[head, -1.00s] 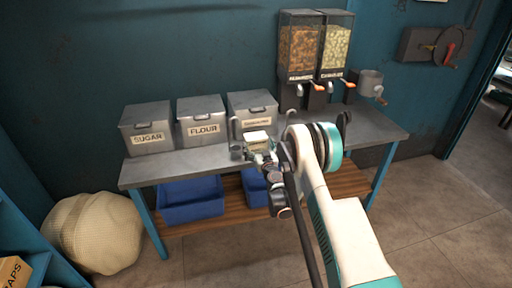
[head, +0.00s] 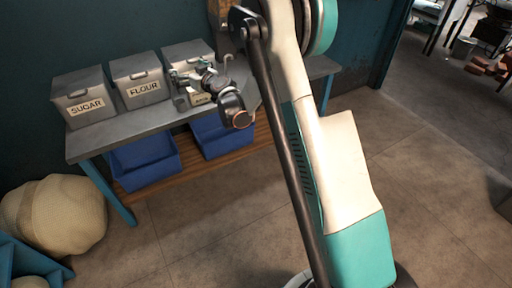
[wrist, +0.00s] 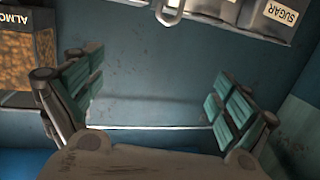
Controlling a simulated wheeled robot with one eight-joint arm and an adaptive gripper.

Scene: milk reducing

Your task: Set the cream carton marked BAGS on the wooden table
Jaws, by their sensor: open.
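I see no cream carton marked BAGS in the current views. I cannot make out a wooden table for certain; the bench in the head view has a grey top (head: 110,132) and a wooden lower shelf (head: 190,158). My gripper (head: 200,76) is in front of the third metal bin at the back of the bench and partly hides it. In the wrist view my gripper (wrist: 158,88) has its teal-padded fingers spread wide, with only the blue wall between them. Nothing is held.
Metal bins marked SUGAR (head: 85,98) and FLOUR (head: 142,83) stand on the bench. Blue crates (head: 145,162) sit on its lower shelf. A pale woven sack (head: 60,212) and blue shelving (head: 20,262) are at left. Open tiled floor (head: 430,180) lies right of my arm.

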